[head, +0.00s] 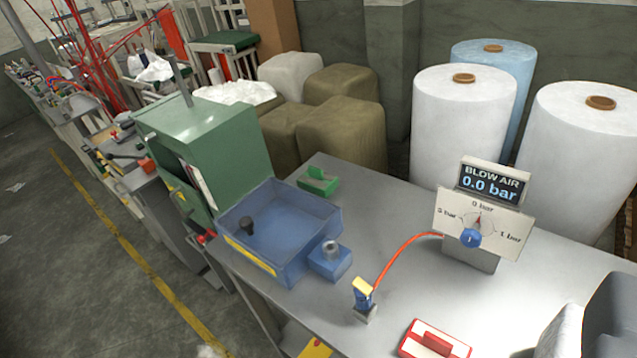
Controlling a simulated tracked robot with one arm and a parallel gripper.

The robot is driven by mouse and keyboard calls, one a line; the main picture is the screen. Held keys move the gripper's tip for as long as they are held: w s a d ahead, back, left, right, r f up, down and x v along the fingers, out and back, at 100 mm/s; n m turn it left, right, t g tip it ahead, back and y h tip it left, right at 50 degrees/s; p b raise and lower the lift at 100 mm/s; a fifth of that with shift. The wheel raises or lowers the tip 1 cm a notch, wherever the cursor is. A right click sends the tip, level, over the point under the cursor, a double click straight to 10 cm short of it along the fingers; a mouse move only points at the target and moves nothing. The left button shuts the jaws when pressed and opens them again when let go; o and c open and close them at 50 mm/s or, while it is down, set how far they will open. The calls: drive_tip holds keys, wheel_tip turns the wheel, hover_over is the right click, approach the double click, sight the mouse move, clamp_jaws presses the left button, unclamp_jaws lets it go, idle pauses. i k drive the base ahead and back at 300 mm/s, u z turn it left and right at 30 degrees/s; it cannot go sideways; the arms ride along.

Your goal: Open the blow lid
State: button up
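A blow-air stand (483,208) on the grey table reads "BLOW AIR 0.0 bar", with a blue dial knob below. An orange hose (402,255) runs from it to a small blue fitting with a yellow top (363,290), upright on the table. No part is labelled as the blow lid; I cannot tell for certain which it is. A blue box (315,225) with a black knob (247,226) stands to the left. A grey and dark shape (608,318) cut off at the bottom right may be part of my gripper; no fingertips can be made out.
A small blue block with a metal cylinder (330,259) adjoins the box. A green block (318,181) lies at the back. A green cabinet (228,145) is left; large rolls (462,125) stand behind.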

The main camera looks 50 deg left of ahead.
sight(246, 224)
drive_tip(key=u, duration=1.55)
drive_tip(key=i, duration=1)
drive_tip(key=z, duration=0.35)
